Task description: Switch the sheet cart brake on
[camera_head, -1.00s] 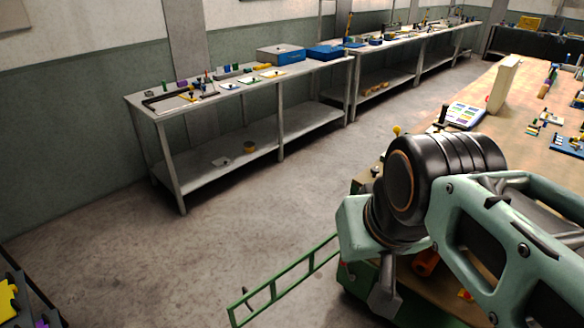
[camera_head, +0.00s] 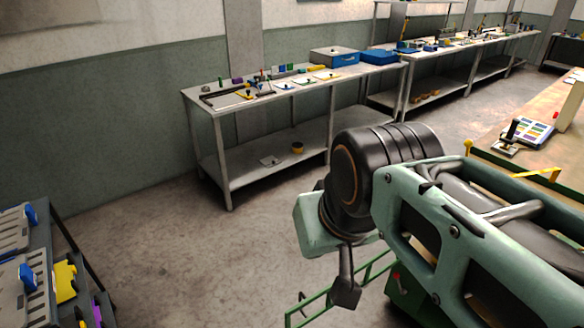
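A green railed frame (camera_head: 322,303) shows low in the middle of the view, partly hidden by my arm. It may be part of the sheet cart, but I cannot be sure. A small red-tipped part (camera_head: 397,277) shows beside a green body (camera_head: 405,298), mostly behind my arm; I cannot tell whether it is the brake. My gripper (camera_head: 346,289) shows only as a dark grey piece hanging below my wrist, overlapping the green frame in the picture. Its fingers cannot be made out, and contact cannot be judged.
A grey bench (camera_head: 225,104) with small coloured tools stands along the wall, with a blue box (camera_head: 345,60) on it. A wooden-topped table (camera_head: 490,140) is at the right. A dark rack (camera_head: 60,235) with grey blocks is at lower left. The floor (camera_head: 180,255) between is clear.

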